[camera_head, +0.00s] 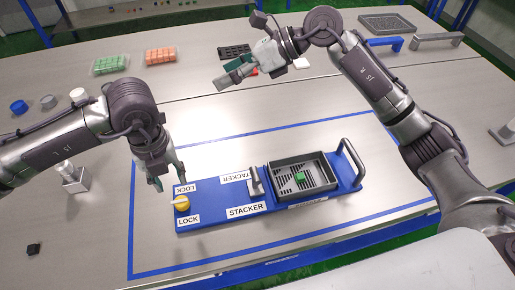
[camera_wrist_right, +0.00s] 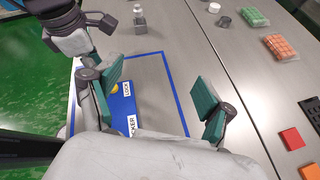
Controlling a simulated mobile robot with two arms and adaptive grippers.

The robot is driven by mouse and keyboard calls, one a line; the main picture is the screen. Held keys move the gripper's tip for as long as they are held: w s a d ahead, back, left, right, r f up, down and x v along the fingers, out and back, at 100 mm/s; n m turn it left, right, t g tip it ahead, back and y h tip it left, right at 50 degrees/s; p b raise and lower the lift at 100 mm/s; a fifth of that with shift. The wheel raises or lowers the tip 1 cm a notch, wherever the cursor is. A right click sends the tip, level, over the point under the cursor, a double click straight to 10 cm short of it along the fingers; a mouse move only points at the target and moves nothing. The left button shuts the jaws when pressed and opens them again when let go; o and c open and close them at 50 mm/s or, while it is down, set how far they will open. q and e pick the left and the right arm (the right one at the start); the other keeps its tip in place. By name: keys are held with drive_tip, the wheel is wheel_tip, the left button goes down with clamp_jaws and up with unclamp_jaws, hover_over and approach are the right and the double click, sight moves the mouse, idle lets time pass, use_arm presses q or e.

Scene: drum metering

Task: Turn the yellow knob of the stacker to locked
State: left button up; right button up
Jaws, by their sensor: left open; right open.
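The blue stacker base (camera_head: 225,194) lies on the table and carries STACKER and LOCK labels. Its yellow knob (camera_head: 181,203) sits at the left end between two LOCK labels, with a pale pointer toward the left. My left gripper (camera_head: 167,181) is open, pointing down just above and behind the knob, apart from it as far as I can tell. My right gripper (camera_head: 236,74) is open and empty, raised above the back of the table. In the right wrist view, the knob (camera_wrist_right: 114,88) shows partly behind a teal finger.
A grey slotted tray (camera_head: 330,176) with a green piece stands on the stacker, beside a metal handle (camera_head: 353,160). Blue tape frames the area. A small bottle block (camera_head: 74,178) stands left. Green (camera_head: 109,64) and orange (camera_head: 158,56) block packs lie behind.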

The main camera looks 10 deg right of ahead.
drive_tip(key=s+a+f+n+g+h, duration=0.2)
drive_tip(key=s+f+n+g+h, duration=0.1)
drive_tip(key=s+f+h, duration=0.3)
drive_tip(key=n+h, duration=0.3)
drive_tip(key=h, duration=0.2)
approach(257, 184)
drive_tip(key=shift+w+a+r, duration=0.1)
drive_tip(key=shift+w+a, duration=0.05)
drive_tip(key=shift+w, duration=0.45)
drive_tip(key=shift+w+a, duration=0.15)
drive_tip(key=shift+w, duration=0.4)
drive_tip(key=shift+s+d+h, duration=0.1)
drive_tip(key=shift+d+h, duration=0.15)
drive_tip(key=shift+h, duration=0.05)
drive_tip(key=shift+d+f, duration=0.1)
drive_tip(key=shift+f, duration=0.4)
wheel_tip(257, 184, down, 13)
drive_tip(key=shift+f, duration=0.1)
